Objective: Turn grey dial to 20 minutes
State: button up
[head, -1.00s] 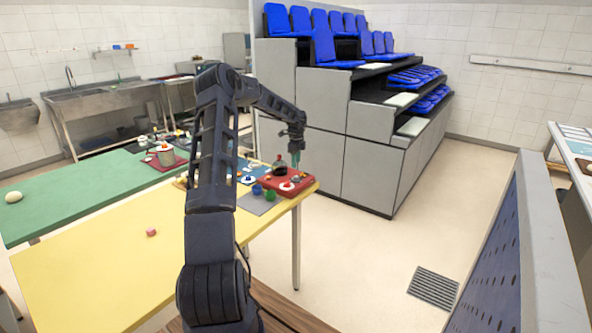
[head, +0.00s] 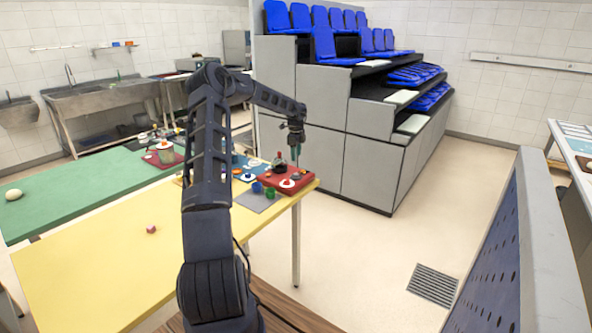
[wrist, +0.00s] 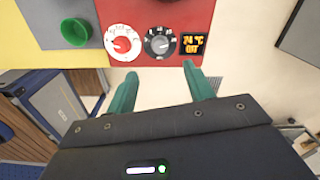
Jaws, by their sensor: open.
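The grey dial (wrist: 159,44) is on a red panel (wrist: 150,12) in the wrist view, between a white-ringed red dial (wrist: 122,43) and a small display (wrist: 193,44) with orange characters. Its scale marks are too small to read surely. My gripper (wrist: 160,82) is open with green fingers, below the dial in the picture and apart from it, with nothing between them. In the head view my gripper (head: 296,150) hangs over the right end of the red panel (head: 303,186) on the yellow table.
A green cup (wrist: 75,32) stands on a grey mat (wrist: 43,18) left of the panel. A blue cup (head: 257,187) is near it. The yellow table (head: 90,270) is mostly bare. Grey cabinets with blue seats (head: 335,50) stand behind; open floor lies to the right.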

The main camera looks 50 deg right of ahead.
aim_at(296, 174)
notch_tip(296, 174, down, 10)
jog(key=shift+f, duration=0.2)
dwell(0.4)
jog(key=c, duration=1)
jog(key=shift+o, duration=0.2)
